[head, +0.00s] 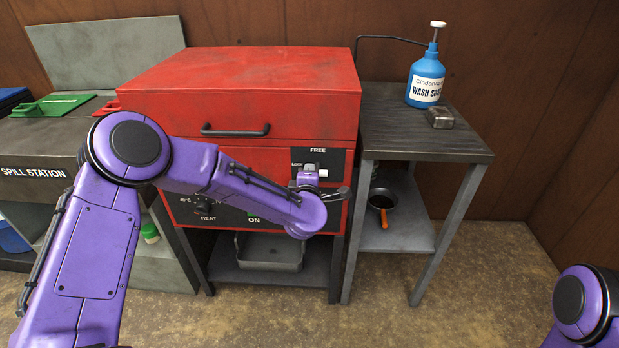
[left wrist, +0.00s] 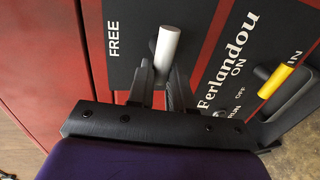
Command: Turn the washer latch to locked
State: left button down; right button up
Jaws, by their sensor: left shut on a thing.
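The red washer (head: 240,85) stands in the middle of the head view. Its black latch panel (head: 333,160) is at the right of its front, with the word FREE at the top and a small, partly covered label at the left. My left gripper (head: 308,179) is at this panel, mostly hidden by its own wrist. In the left wrist view, the pale grey latch handle (left wrist: 167,52) stands out beside the word FREE. My left gripper (left wrist: 165,85) is shut on the handle. The latch's exact angle is hard to tell. My right gripper is out of view.
A black lid handle (head: 235,131) is above the panel. A yellow-tipped lever (left wrist: 277,81) is near the ON and RUN labels. A side table (head: 440,140) at the right holds a blue soap bottle (head: 425,80). A grey tray (head: 268,252) sits underneath.

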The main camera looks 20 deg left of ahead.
pick_arm(q)
jog(key=shift+f, duration=0.1)
dwell(0.5)
jog(key=c, duration=1)
grip_release()
jog(key=shift+c, duration=0.2)
jog(key=v, duration=1)
jog(key=shift+s, duration=0.35)
